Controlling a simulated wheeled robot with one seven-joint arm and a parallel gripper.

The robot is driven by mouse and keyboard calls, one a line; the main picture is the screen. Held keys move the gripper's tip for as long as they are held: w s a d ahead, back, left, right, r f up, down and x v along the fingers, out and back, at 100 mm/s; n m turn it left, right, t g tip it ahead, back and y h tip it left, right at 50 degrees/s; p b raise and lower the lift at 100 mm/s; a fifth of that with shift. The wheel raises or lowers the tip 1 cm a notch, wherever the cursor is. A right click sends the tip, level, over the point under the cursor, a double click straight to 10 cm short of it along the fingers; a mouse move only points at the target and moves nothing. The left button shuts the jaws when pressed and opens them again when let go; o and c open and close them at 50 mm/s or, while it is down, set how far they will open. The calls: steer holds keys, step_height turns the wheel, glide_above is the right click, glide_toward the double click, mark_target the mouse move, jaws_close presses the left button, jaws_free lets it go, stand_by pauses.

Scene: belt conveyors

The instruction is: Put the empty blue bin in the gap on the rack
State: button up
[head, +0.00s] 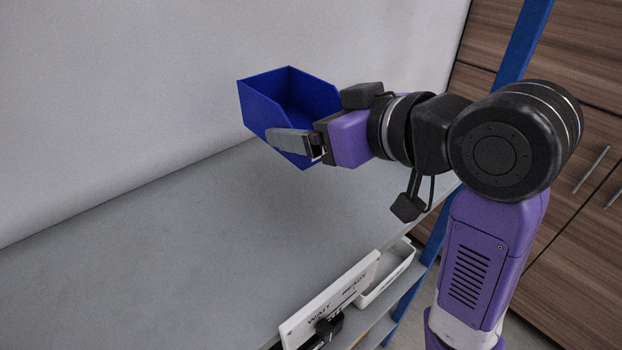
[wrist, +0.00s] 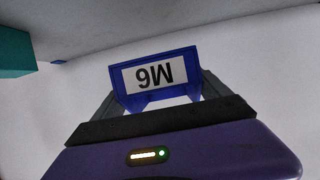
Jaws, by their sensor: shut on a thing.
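The blue bin (head: 268,104) is held in the air above a grey surface in the head view, and the part of its inside that shows looks empty. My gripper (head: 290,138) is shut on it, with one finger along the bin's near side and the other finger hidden. In the wrist view the bin (wrist: 186,62) sits between both fingers, and its white label (wrist: 150,75) with black characters faces the camera. No row of bins or gap on the rack can be made out in these views.
The wide grey surface (head: 150,255) below the bin is bare. At its front edge stand a white sign (head: 330,300) and a white tray (head: 385,275). A blue post (head: 522,42) and wooden cabinets (head: 590,60) are at right. A teal block (wrist: 15,52) shows in the wrist view.

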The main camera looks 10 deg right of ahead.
mark_target(313, 197)
step_height(313, 197, down, 10)
steer(key=shift+f, duration=0.1)
stand_by(0.4)
steer(key=shift+f, duration=0.1)
steer(key=o, duration=1.3)
steer(key=shift+c, duration=0.2)
steer(key=shift+s+d+r, duration=0.1)
steer(key=shift+d+r, duration=0.1)
steer(key=shift+r, duration=0.05)
steer(key=v, duration=0.8)
steer(key=shift+s+r+b, duration=0.1)
steer(key=shift+s+b, duration=0.05)
steer(key=shift+b, duration=0.2)
steer(key=shift+s+d+r+p, duration=0.2)
steer(key=shift+r+p, duration=0.15)
steer(key=shift+p, duration=0.5)
steer(key=shift+s+r+p, duration=0.1)
steer(key=shift+s+p, duration=0.05)
steer(key=shift+p, duration=1)
steer(key=p, duration=0.2)
steer(key=s+p, duration=0.1)
steer(key=p, duration=0.1)
steer(key=shift+d+r, duration=0.2)
steer(key=shift+d, duration=0.2)
steer(key=p, duration=0.2)
steer(key=shift+s+d+p, duration=0.2)
steer(key=shift+s+p, duration=0.15)
